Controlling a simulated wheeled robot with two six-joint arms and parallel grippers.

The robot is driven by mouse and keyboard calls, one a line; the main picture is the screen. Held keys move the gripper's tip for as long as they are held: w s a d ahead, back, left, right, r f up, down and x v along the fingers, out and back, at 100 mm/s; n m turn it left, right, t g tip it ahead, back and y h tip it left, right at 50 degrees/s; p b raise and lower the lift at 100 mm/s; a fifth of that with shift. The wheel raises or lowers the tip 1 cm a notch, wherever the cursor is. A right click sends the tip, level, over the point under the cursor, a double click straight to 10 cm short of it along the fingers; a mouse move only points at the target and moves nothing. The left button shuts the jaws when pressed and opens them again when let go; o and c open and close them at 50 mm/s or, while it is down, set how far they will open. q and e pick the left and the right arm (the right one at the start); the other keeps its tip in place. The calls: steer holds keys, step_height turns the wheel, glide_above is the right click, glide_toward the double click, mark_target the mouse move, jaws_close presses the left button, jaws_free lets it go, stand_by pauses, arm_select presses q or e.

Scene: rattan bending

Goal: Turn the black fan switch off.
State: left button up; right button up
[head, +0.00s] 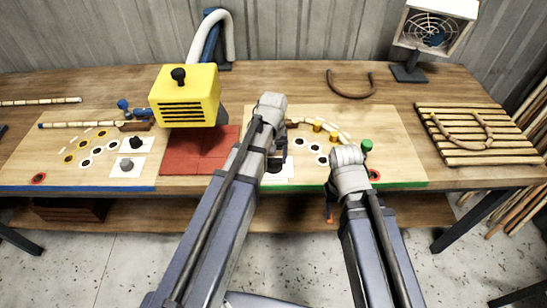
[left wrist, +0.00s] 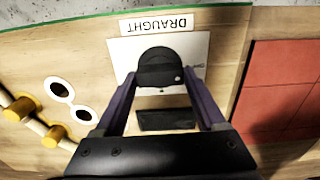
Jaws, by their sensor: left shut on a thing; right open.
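A white box fan (head: 430,33) with a grille stands at the back right.
Yellow pegs (head: 318,126) and white-ringed holes (head: 299,147) lie right of the switch. A green knob (head: 367,145) is near my right wrist. A red pad (head: 200,150), a yellow heater-like box (head: 185,95) and another black knob (head: 136,142) lie left. A slatted rack (head: 480,157) is at right.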

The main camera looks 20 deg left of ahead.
mark_target(274, 160)
arm_select(q)
steer(key=o, duration=1.3)
steer(key=shift+r, duration=0.1)
step_height(274, 160, up, 8)
steer(key=p, duration=0.8)
steer(key=shift+f, duration=0.2)
steer(key=s+d+m, duration=0.2)
steer(key=s+d, duration=0.1)
steer(key=s, duration=0.1)
steer(key=s+d+m, duration=0.2)
steer(key=s+d, duration=0.2)
steer(key=s, duration=0.1)
steer(key=s+d+m+y, duration=0.1)
steer(key=s+d+m, duration=0.2)
steer(key=s, duration=0.2)
steer(key=shift+s+d, duration=0.2)
